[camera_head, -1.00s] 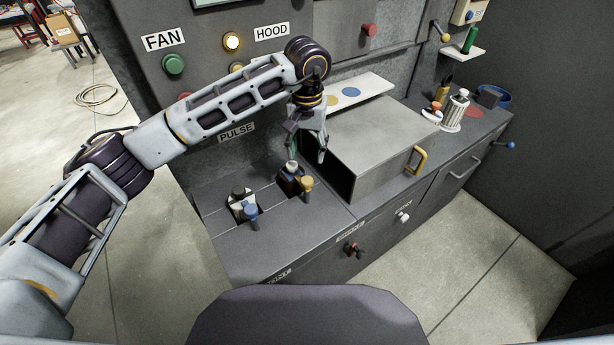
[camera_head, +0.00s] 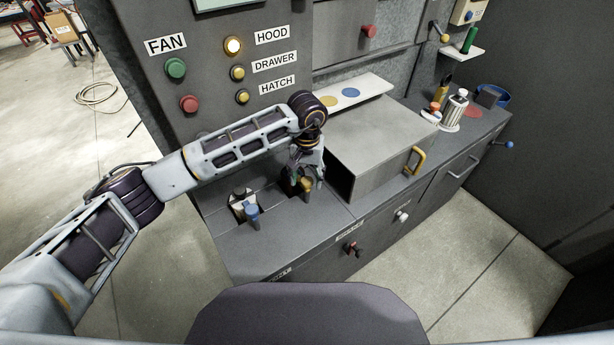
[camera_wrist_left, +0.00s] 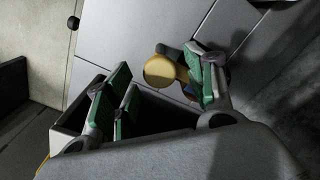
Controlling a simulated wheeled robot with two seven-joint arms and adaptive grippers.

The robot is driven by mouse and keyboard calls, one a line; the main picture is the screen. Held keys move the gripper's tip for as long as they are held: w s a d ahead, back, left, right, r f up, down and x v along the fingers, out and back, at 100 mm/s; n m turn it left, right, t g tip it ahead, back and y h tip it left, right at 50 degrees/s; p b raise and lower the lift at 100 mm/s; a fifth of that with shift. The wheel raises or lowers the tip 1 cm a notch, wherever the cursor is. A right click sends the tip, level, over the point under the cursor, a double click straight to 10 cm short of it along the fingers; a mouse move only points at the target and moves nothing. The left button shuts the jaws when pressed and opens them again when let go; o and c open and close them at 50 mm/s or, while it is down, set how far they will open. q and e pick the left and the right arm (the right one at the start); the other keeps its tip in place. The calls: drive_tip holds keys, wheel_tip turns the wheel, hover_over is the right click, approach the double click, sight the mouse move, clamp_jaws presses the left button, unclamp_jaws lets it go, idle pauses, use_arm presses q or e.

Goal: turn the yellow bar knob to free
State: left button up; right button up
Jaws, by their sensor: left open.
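The yellow bar knob (camera_head: 306,186) stands on the counter, on the near side of a dark slot and left of the big grey box. My left gripper (camera_head: 305,175) is right above it and partly hides it in the head view. In the left wrist view the yellow knob (camera_wrist_left: 160,71) shows its round top, closer to the right-hand green-padded finger. The left gripper (camera_wrist_left: 160,88) is open there, with its fingers well apart. I cannot tell whether a finger touches the knob. My right gripper is not in view.
A blue knob (camera_head: 251,210) with a similar slot stands to the left on the counter. The grey box (camera_head: 385,140) with a yellow handle (camera_head: 414,160) rises close on the right. A panel of labelled buttons (camera_head: 238,73) stands behind my arm.

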use_arm(q)
drive_tip(key=shift+f, duration=0.3)
drive_tip(key=c, duration=0.9)
drive_tip(key=shift+c, duration=0.6)
